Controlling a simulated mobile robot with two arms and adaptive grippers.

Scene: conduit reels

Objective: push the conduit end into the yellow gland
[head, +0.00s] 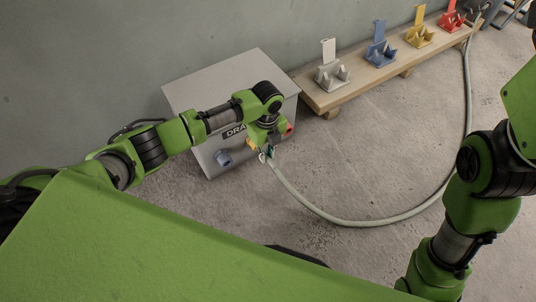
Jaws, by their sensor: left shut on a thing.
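The grey conduit (360,222) runs along the floor in a wide curve, and its near end rises to my left gripper (266,153). The left gripper is shut on the conduit near its end, close against the front of the grey box (210,90). The yellow gland (251,144) shows just left of the gripper, partly covered by it. Whether the conduit tip is inside the gland or in front of it is hidden. My right arm shows at the right, but its gripper is out of view.
A wooden bench (323,101) by the wall carries grey, blue, yellow and red holders. The floor inside the conduit's curve is clear.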

